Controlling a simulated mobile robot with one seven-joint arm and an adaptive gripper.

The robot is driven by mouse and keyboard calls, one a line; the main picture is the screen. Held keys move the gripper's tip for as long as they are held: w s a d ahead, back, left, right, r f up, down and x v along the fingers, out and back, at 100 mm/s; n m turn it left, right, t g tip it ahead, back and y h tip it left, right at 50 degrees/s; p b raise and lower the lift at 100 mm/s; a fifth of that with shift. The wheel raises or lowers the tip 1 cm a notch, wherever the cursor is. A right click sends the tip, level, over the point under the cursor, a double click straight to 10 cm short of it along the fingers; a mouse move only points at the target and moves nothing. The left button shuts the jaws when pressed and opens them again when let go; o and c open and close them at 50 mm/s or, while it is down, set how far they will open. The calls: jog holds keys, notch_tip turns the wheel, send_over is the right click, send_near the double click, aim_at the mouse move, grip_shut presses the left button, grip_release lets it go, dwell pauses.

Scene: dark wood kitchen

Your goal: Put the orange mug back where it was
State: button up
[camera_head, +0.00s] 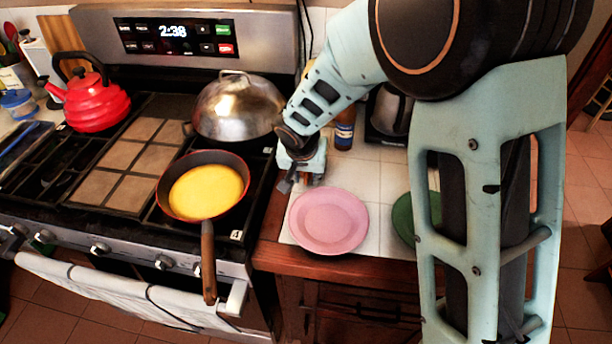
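No orange mug shows in the head view; my arm hides part of the counter on the right. My gripper (300,183) hangs over the tiled counter (379,213) near its left edge, just behind and left of a pink plate (329,220). Its fingers are small and dark in this view, and I cannot tell whether they are open or shut or hold anything. The pink plate looks empty. A green plate (404,219) lies to its right, partly hidden behind my arm.
A pan (207,187) with yellow contents sits on the stove, its handle sticking out past the front. A metal dome lid (237,106) and a red kettle (92,103) stand behind. A bottle (344,134) and a dark appliance (388,117) stand at the counter's back.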

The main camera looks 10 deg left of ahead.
jog(key=shift+s+r, duration=0.1)
jog(key=shift+r, duration=0.35)
jog(key=v, duration=1.1)
jog(key=shift+r+p, duration=0.2)
jog(key=shift+p, duration=0.15)
jog(key=shift+s, duration=0.1)
